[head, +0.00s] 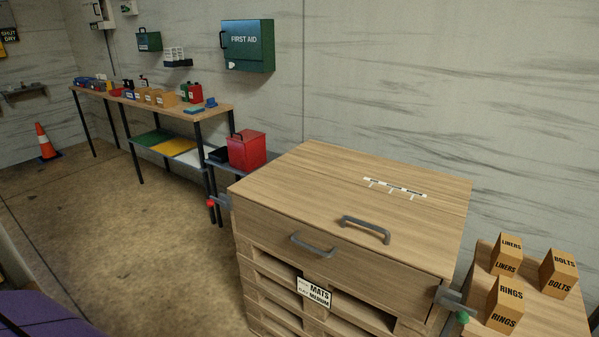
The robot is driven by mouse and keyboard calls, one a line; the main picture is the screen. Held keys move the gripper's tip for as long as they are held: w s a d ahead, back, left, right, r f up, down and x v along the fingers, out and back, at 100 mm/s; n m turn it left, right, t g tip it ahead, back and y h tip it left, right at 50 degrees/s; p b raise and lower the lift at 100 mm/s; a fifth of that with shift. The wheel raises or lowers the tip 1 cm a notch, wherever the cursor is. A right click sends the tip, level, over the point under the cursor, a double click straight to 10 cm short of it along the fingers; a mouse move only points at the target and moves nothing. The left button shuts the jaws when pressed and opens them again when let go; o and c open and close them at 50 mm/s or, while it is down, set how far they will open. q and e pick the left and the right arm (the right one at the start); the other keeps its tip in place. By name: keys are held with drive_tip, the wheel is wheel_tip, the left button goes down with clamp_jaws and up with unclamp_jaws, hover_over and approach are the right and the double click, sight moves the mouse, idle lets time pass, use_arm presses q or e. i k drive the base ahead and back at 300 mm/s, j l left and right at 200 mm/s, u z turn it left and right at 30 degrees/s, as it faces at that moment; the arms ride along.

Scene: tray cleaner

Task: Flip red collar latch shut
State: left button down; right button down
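A latch with a red knob (210,203) is at the left side of the wooden cabinet (330,180). Its grey metal part (223,200) sticks out to the left near the cabinet's upper left corner, with the knob at the outer end. A similar latch with a green knob (462,318) sticks out at the right front corner, with a grey metal part (452,298). The cabinet's top lies flat, with one grey handle (366,230) on it and another (313,246) on the front. Neither of my grippers is in view.
A red box (247,150) stands on a low shelf behind the red knob. A long bench (215,112) with small items runs along the back wall. Labelled boxes (505,302) stand on a surface at right. The floor (120,235) left of the cabinet is clear.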

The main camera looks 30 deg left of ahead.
sight(211, 202)
drive_tip(key=u, duration=1.55)
drive_tip(key=i+u, duration=0.2)
drive_tip(key=i, duration=0.25)
drive_tip(key=i+l+u, duration=0.2)
drive_tip(key=i, duration=0.25)
drive_tip(key=i+l+u, duration=0.1)
drive_tip(key=i+u, duration=0.15)
drive_tip(key=i, duration=0.2)
